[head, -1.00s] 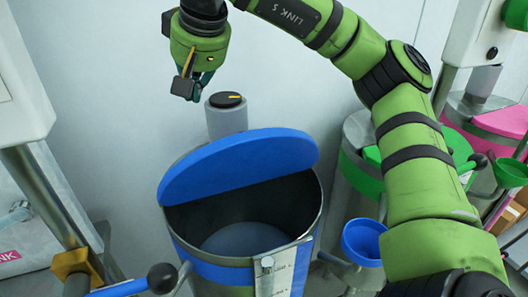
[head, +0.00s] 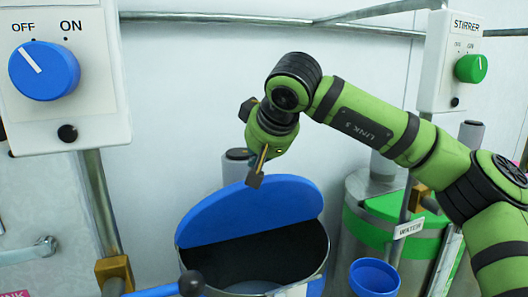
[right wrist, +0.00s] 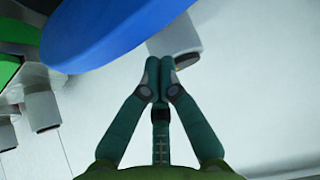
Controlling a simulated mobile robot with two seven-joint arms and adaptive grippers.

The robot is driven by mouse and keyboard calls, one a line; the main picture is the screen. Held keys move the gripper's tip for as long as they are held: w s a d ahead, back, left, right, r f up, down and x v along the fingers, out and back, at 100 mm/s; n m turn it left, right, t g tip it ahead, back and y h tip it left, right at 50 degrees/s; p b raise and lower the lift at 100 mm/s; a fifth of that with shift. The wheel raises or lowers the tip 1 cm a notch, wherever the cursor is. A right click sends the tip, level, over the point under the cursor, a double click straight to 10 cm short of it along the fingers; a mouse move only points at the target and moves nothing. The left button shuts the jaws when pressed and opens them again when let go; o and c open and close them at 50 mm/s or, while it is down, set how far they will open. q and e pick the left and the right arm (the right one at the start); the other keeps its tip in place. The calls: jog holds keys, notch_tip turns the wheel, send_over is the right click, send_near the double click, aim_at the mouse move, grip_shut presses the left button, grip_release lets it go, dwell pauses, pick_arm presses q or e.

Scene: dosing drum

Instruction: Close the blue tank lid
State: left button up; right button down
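The blue tank lid (head: 250,211) is raised, tilted up at the back of the open metal tank (head: 316,247). The tank's dark inside shows under its front edge. My right gripper (right wrist: 165,68) is shut and empty, its two teal fingertips together. My left gripper is not in view.
A grey cylinder (head: 237,163) stands behind the lid. A control box with a blue knob (head: 44,70) is at the left. A blue funnel (head: 374,277) and a tank with a green lid (head: 408,210) stand to the right. The wall is behind.

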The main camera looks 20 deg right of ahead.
jog(key=p+x, duration=0.1)
jog(key=x, duration=0.4)
jog(key=shift+w+f, duration=0.1)
jog(key=shift+f, duration=0.05)
jog(key=shift+a, duration=0.1)
